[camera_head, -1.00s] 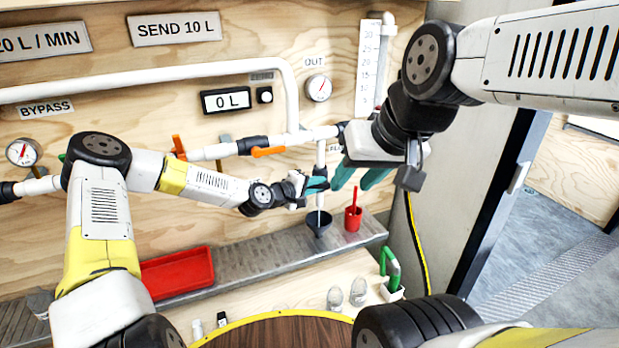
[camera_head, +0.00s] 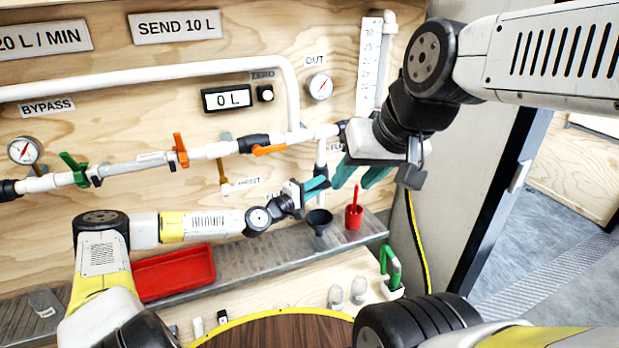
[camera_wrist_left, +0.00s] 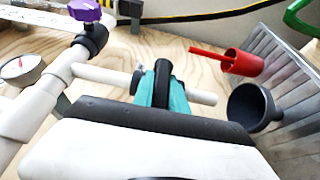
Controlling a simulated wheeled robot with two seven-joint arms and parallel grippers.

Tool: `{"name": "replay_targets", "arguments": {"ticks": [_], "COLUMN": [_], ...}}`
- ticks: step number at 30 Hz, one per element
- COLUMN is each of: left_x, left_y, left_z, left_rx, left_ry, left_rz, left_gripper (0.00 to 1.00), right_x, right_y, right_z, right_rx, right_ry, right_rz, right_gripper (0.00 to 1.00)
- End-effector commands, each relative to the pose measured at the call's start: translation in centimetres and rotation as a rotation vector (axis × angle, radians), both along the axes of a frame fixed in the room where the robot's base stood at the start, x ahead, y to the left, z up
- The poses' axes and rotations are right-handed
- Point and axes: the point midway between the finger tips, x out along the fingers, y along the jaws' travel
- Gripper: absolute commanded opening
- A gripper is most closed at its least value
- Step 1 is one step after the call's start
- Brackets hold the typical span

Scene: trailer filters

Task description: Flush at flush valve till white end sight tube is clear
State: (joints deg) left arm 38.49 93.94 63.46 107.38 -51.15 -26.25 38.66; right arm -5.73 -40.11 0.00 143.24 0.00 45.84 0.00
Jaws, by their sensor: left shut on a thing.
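My left gripper (camera_head: 319,186) is at the short white branch pipe (camera_head: 321,155) below the main pipe. In the left wrist view, its teal fingers (camera_wrist_left: 162,92) are shut on a black handle (camera_wrist_left: 162,78) at a thin white pipe (camera_wrist_left: 108,76). The "FLU..." label (camera_head: 274,195) is partly hidden by my left arm. A short greyish section (camera_head: 152,160) sits in the main pipe between green and orange handles; I cannot tell whether it is the sight tube. My right gripper (camera_head: 362,174) has its teal fingers apart and empty, just right of the left one.
A black funnel (camera_head: 320,221) and red cup (camera_head: 354,217) stand on the metal shelf (camera_head: 275,239) below. A red tray (camera_head: 172,274) lies left. The display (camera_head: 226,100) reads 0 L. A purple knob (camera_wrist_left: 85,10) is near my left gripper. The floor at right is clear.

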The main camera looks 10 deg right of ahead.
Motion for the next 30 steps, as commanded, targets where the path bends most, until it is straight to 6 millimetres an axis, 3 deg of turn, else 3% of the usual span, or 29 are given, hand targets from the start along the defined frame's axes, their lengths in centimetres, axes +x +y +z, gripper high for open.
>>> {"name": "replay_targets", "arguments": {"ticks": [5, 6, 9, 20, 30], "left_x": [-0.1, -0.1, -0.1, -0.3, -3.5], "left_y": [-0.1, -0.1, -0.1, 0.2, 4.5], "left_z": [-0.1, -0.1, -0.1, -0.1, -0.2], "left_rx": [-0.002, -0.002, -0.001, 0.0, 0.0], "left_ry": [0.004, 0.004, 0.003, 0.003, 0.004], "left_rz": [-0.002, -0.002, -0.002, -0.001, 0.0], "left_gripper": [0.0, 0.2, 0.39, 0.39, 0.39], "right_x": [0.0, 0.0, 0.0, 0.0, 0.0], "right_y": [0.0, 0.0, 0.0, 0.0, 0.0], "right_z": [0.0, 0.0, 0.0, 0.0, 0.0], "right_rx": [0.0, 0.0, 0.0, 0.0, 0.0], "right_ry": [0.0, 0.0, 0.0, 0.0, 0.0], "right_rz": [0.0, 0.0, 0.0, 0.0, 0.0], "right_gripper": [0.39, 0.39, 0.39, 0.39, 0.39]}}
